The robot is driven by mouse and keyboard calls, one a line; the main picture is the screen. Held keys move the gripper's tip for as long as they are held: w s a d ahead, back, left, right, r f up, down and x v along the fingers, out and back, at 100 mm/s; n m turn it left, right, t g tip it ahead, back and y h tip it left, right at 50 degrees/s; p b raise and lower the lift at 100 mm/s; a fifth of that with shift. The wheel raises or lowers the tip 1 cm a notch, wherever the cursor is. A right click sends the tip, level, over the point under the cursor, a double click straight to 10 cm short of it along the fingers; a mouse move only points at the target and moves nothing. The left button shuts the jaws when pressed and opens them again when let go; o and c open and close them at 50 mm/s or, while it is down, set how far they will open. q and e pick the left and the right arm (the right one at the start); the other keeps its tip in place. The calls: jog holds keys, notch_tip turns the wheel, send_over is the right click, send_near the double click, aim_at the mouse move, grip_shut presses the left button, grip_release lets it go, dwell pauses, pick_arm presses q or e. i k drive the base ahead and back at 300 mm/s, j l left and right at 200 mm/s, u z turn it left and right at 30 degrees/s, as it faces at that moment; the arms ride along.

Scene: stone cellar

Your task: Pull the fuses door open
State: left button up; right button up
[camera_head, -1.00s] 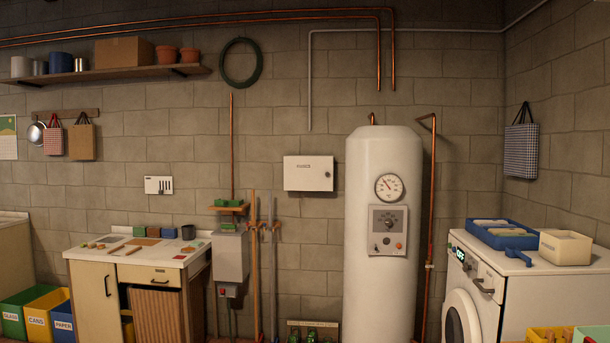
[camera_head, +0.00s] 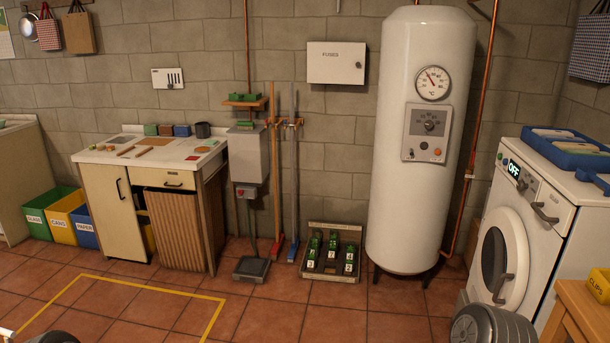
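The fuses box (camera_head: 336,63) is a white, wide, low cabinet on the stone wall, left of the boiler. Its door carries the word FUSES and appears shut, flush with the box. A small dark lock or knob sits near the door's right edge. No handle bar can be made out on it.
A tall white boiler (camera_head: 422,140) stands right of the box. Below it are a tray of green numbered items (camera_head: 311,278) and two upright poles (camera_head: 277,160). A workbench (camera_head: 100,158) is at left, a washing machine (camera_head: 560,210) at right. Tiled floor is open in front.

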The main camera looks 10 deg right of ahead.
aim_at(327, 62)
jog(key=i+z, duration=0.2)
jog(key=i, duration=0.5)
jog(key=i+z, duration=0.15)
jog(key=i, duration=0.55)
jog(key=i+j+z, duration=0.2)
jog(key=i, duration=0.5)
jog(key=i+j+z, duration=0.15)
jog(key=i+z, duration=0.25)
jog(key=i+j+z, duration=0.4)
jog(key=i, duration=0.2)
jog(key=i+j+z, duration=0.4)
jog(key=i+j, duration=0.05)
